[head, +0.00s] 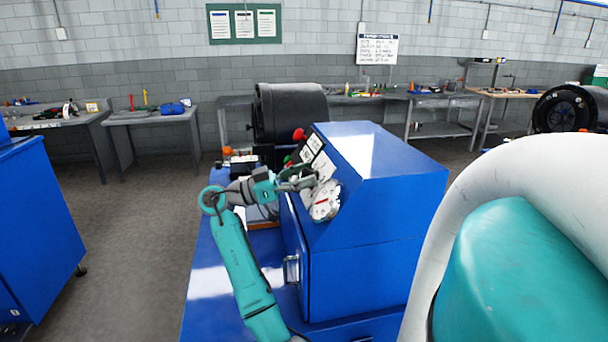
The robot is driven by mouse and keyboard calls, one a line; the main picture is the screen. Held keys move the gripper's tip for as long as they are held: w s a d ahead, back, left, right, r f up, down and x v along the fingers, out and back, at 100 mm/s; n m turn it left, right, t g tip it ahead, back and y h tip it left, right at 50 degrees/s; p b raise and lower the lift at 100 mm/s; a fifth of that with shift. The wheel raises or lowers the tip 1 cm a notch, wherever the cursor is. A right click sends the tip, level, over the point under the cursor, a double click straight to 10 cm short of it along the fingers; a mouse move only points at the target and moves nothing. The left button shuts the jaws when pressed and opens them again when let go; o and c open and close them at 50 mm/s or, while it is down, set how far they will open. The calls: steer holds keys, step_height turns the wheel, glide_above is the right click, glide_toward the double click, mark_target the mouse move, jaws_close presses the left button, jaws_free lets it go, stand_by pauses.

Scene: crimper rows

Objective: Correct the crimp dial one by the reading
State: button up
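The blue crimper (378,196) stands at the centre, with a sloped panel on its left side. A round pale dial (325,201) sits low on that panel; its marks are too small to read. Above it are white label plates (322,166) and a red knob (299,134). My gripper (308,181) is at the panel, just above and left of the dial, and overlaps the panel in this view. Whether it touches the dial, and whether its fingers are open or shut, cannot be told. No reading is legible here.
The crimper's blue base (222,285) extends left under my arm. A large dark cylinder (290,112) stands behind. Another blue machine (38,225) is at far left, with open grey floor (140,230) between. Workbenches line the back wall, below a whiteboard (377,49).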

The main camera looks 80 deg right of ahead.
steer(key=shift+r, duration=0.1)
steer(key=shift+w+a, duration=0.2)
steer(key=shift+w, duration=0.25)
steer(key=v, duration=1.1)
